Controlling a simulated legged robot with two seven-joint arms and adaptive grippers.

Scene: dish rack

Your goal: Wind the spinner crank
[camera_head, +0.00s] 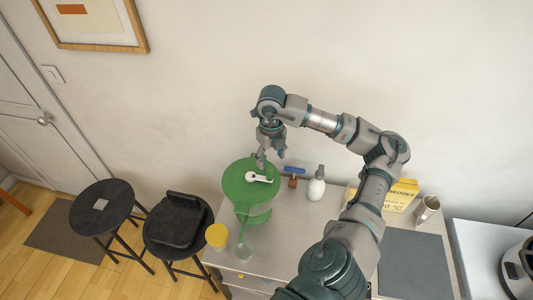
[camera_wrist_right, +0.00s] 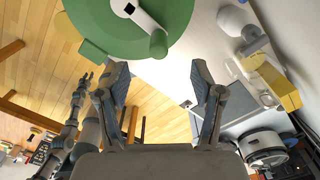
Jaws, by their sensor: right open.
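The spinner has a round green lid (camera_head: 236,187) and stands at the left end of the counter. A white crank (camera_head: 259,178) lies across the lid's top. In the right wrist view the lid (camera_wrist_right: 85,22) fills the top, with the white crank arm (camera_wrist_right: 140,15) ending in a green knob (camera_wrist_right: 157,44). My right gripper (camera_head: 270,160) is just above and behind the crank. Its fingers (camera_wrist_right: 160,82) are open and empty, with the knob beyond the gap between them, apart from both. My left arm and hand (camera_wrist_right: 84,88) show small in the right wrist view, finger state unclear.
A white bottle (camera_head: 316,188), a small brown bottle (camera_head: 292,182) and a yellow box (camera_head: 400,194) stand along the wall. A yellow-lidded jar (camera_head: 216,236) and a clear glass (camera_head: 243,252) stand in front of the spinner. Two black stools (camera_head: 102,205) are left of the counter.

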